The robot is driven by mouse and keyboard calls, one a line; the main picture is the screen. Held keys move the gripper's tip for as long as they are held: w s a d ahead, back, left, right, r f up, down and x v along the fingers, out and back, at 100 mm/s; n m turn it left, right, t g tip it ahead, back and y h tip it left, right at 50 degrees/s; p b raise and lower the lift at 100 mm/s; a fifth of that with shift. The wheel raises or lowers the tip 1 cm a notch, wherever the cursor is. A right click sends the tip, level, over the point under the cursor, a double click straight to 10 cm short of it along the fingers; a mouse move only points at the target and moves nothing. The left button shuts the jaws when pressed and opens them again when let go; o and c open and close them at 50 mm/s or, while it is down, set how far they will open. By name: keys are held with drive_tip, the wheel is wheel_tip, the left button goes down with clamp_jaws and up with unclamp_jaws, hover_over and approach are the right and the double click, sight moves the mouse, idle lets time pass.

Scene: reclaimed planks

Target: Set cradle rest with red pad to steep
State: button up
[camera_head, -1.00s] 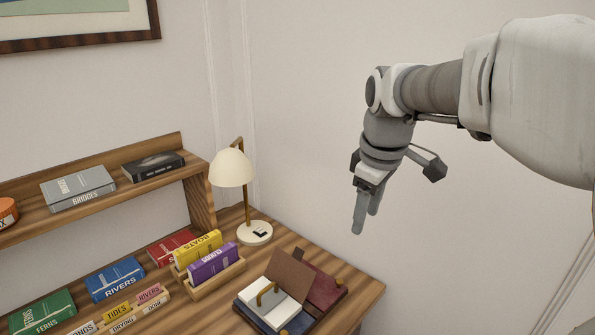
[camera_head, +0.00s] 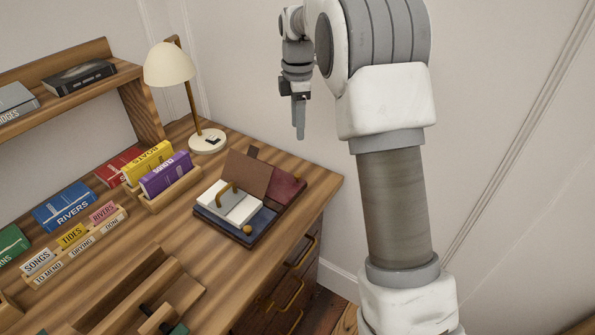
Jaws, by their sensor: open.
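A wooden book cradle (camera_head: 212,228) sits near the desk's right end. Its rest with the dark red pad (camera_head: 288,188) is on the right side, with a small brass knob at its far end; its exact tilt is hard to tell. The rest with the blue pad (camera_head: 220,225) is on the near left, with another brass knob. My gripper (camera_head: 299,134) is open and empty, pointing down, in front of the wall and apart from the cradle.
A lamp (camera_head: 171,65) stands behind the cradle. A wooden holder (camera_head: 166,195) with yellow and purple books is to its left. Labelled trays and other books fill the left. The desk edge and drawers (camera_head: 290,290) are at right. Bare desktop lies in front of the cradle.

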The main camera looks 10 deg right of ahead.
sight(298, 174)
wheel_tip(298, 174, down, 15)
drive_tip(key=b, duration=0.3)
drive_tip(key=shift+f, duration=0.15)
drive_tip(key=shift+c, duration=0.2)
clamp_jaws()
idle(1.1)
